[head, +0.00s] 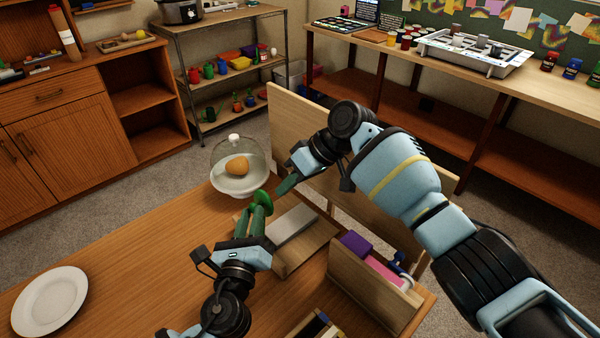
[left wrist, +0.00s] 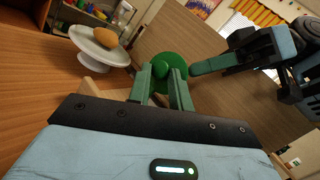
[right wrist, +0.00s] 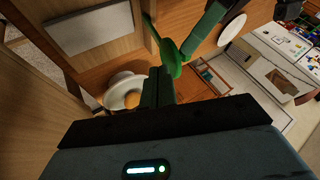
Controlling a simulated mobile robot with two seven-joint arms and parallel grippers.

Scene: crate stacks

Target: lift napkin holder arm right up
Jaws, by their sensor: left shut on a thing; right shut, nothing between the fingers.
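A wooden holder (head: 312,252) with a flat pale block (head: 292,226) in it, seemingly the napkin holder, stands on the table. A green piece with a round disc (head: 262,200) rises at its left side; I cannot tell whether it joins the holder. My left gripper (head: 256,215) is shut on this green piece, whose disc and knob show at its fingertips in the left wrist view (left wrist: 172,68). My right gripper (head: 284,187) is shut and empty, its tips close beside the disc. The right wrist view shows the disc (right wrist: 176,62) and pale block (right wrist: 88,22).
A glass-domed cake stand (head: 238,180) stands just behind the left gripper. A wooden box (head: 375,292) with purple and pink items is at the right. A tall wooden panel (head: 290,125) lines the table's back edge. A white plate (head: 50,300) lies left; the table between is clear.

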